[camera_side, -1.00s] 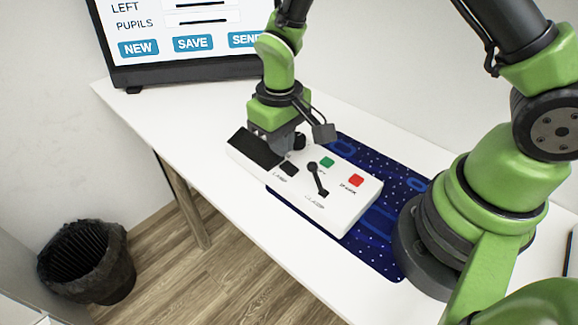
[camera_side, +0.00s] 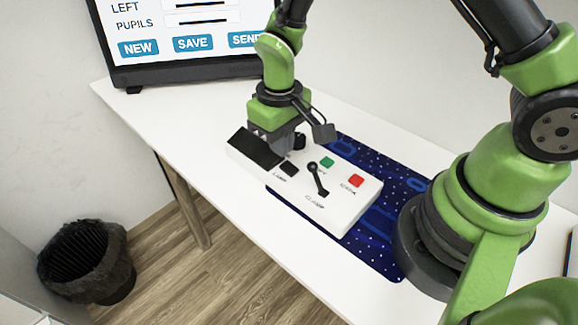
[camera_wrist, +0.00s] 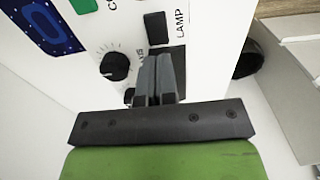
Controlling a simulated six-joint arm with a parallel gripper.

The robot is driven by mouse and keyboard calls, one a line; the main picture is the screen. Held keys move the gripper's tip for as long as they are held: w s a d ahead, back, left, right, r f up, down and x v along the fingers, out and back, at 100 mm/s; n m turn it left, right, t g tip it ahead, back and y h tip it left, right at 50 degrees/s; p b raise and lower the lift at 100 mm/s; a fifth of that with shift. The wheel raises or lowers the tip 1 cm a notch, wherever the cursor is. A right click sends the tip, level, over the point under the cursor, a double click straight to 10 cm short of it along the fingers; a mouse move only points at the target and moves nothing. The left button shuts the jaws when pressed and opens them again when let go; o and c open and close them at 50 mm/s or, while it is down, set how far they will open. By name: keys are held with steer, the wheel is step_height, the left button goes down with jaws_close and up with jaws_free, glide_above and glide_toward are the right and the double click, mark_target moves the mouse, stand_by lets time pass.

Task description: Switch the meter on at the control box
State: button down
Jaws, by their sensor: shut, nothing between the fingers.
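The white control box (camera_side: 345,210) lies on the desk. A dark panel (camera_side: 256,148) is on its left part and shows no lit reading. A black switch labelled LAMP (camera_side: 289,169) sits beside the panel; the switch also shows in the wrist view (camera_wrist: 156,27). A black round knob (camera_side: 299,141) with tick marks also shows in the wrist view (camera_wrist: 115,66). My gripper (camera_side: 286,154) is shut and empty, low over the box between panel and knob. In the wrist view its fingertips (camera_wrist: 158,58) are close below the LAMP switch. Whether they touch the box, I cannot tell. The fingers partly hide a small dark part (camera_wrist: 129,95).
A black lever (camera_side: 317,178) labelled CLAMP, a green button (camera_side: 327,162) and a red button (camera_side: 355,181) are also on the box. A blue patterned mat (camera_side: 382,255) lies under it. A screen (camera_side: 185,72) stands behind. The desk's left part is clear.

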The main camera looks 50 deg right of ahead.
mark_target(282, 165)
steer(key=shift+f, duration=1)
stand_by(0.7)
step_height(282, 165, up, 7)
stand_by(0.7)
steer(key=shift+s+f, duration=0.15)
steer(key=shift+f, duration=1.15)
steer(key=shift+s+f, duration=0.1)
steer(key=shift+f, duration=1.15)
steer(key=shift+f, duration=0.95)
stand_by(1.0)
steer(key=shift+r, duration=0.1)
steer(key=shift+r, duration=3.4)
